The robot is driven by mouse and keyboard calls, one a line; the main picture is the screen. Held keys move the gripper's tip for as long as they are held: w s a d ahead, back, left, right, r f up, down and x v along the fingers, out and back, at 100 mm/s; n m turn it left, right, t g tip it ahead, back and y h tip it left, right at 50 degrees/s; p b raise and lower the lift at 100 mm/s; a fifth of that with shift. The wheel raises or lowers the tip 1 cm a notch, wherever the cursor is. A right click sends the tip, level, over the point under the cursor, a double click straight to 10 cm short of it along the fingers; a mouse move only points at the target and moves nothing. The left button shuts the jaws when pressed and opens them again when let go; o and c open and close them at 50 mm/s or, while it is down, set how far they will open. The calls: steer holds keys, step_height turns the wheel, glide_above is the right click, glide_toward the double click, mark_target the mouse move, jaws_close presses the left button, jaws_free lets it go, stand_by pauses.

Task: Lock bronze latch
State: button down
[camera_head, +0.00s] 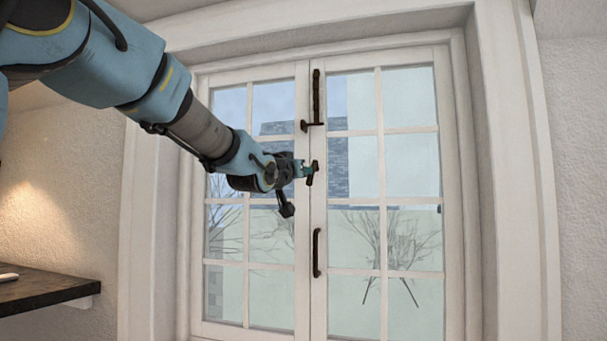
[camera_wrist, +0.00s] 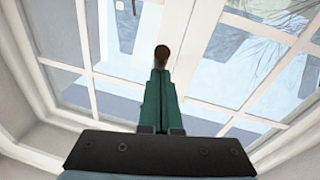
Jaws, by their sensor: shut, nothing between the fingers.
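A small dark bronze latch (camera_head: 315,168) sits on the meeting stiles of the double window at mid height. My gripper (camera_head: 307,171) is shut with its fingertips right at this latch, coming from the left. In the wrist view, the green fingers of my gripper (camera_wrist: 161,74) are together, and the brown end of the latch (camera_wrist: 162,54) shows just beyond their tips. The rest of the latch is hidden by the fingers. I cannot tell whether the tips touch it.
A taller bronze fitting (camera_head: 317,95) with a short leftward arm is above on the window (camera_head: 303,300). A bronze pull handle (camera_head: 316,252) is below. A dark shelf (camera_head: 45,288) juts from the left wall. The space in front of the right panes is clear.

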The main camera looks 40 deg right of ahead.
steer(key=w+d+f+m+t+h+b, duration=0.1)
steer(key=d+f+h+b, duration=0.3)
steer(key=b, duration=1.3)
steer(key=w+f+m+h, duration=0.1)
steer(key=h, duration=0.2)
steer(key=shift+w+h, duration=0.35)
steer(key=shift+h, duration=0.05)
steer(key=shift+w+d+f, duration=0.1)
steer(key=shift+d+f, duration=0.05)
steer(key=shift+d, duration=0.1)
